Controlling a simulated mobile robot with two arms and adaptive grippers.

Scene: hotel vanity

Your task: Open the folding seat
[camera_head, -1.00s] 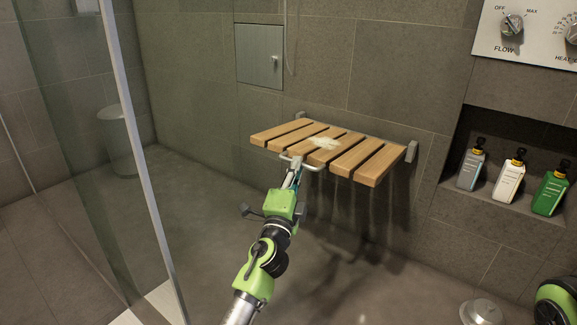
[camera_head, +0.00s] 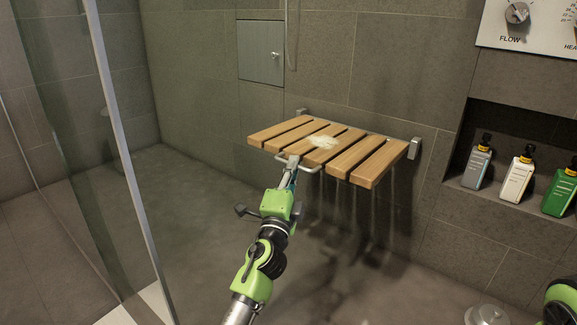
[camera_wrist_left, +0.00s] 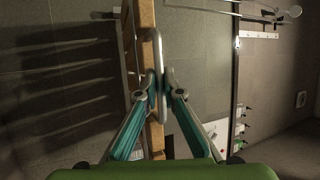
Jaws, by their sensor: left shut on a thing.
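The folding seat (camera_head: 342,166) has several wooden slats and is mounted on the tiled wall. It stands out from the wall, about level, with a pale foamy patch on its slats. A metal loop handle (camera_head: 313,170) is at its front edge. My left gripper (camera_head: 292,162) is shut on this handle, near its left end. In the left wrist view, the fingers (camera_wrist_left: 160,95) close at the handle (camera_wrist_left: 161,62) beside the wooden edge (camera_wrist_left: 147,52). The exact contact is partly hidden. A green part of my right arm shows at the lower right, but its gripper does not.
A glass panel (camera_head: 70,130) with a metal edge stands at the left. A wall niche at the right holds several pump bottles (camera_head: 515,180). A metal hatch (camera_head: 261,54) is above the seat. A round metal object (camera_head: 486,315) is on the floor. Floor under the seat is clear.

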